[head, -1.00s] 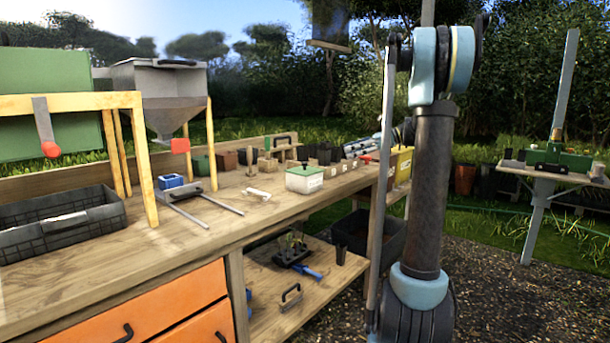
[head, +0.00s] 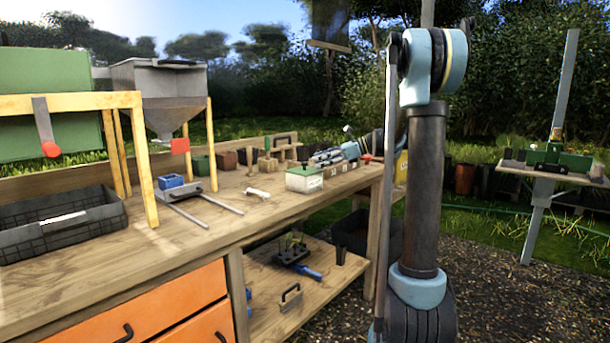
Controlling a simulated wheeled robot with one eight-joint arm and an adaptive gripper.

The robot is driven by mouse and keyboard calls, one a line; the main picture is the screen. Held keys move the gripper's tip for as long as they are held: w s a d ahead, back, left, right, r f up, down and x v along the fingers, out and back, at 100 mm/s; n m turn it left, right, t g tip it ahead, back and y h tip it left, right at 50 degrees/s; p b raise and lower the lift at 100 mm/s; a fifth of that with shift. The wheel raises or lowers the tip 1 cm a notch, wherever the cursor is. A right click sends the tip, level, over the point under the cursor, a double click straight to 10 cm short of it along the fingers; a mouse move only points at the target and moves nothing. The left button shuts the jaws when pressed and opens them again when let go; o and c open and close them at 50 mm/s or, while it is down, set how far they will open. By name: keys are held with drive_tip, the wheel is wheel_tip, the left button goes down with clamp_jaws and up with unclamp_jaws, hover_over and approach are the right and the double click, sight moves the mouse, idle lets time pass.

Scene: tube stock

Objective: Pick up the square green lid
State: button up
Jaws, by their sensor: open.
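The square green lid (head: 307,170) lies on top of a white box (head: 303,184) with a label on its front, near the front edge of the wooden workbench. A small knob shows on the lid. My gripper (head: 314,157) is open and small in the head view. It is just behind and slightly right of the lid in the picture, with its jaws pointing left. No contact with the lid shows, and its exact height above the bench is hard to tell.
A wooden stand (head: 284,152) and several pots stand behind the lid. Small pale blocks (head: 345,168) sit to its right. A white handle-like piece (head: 257,192) lies to its left, near two metal rails (head: 205,204). The bench front (head: 150,250) is mostly clear.

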sight(310, 170)
drive_tip(key=x, duration=0.4)
drive_tip(key=shift+a+r, duration=0.1)
drive_tip(key=shift+a, duration=0.15)
drive_tip(key=shift+w, duration=0.1)
drive_tip(key=shift+c, duration=0.5)
clamp_jaws()
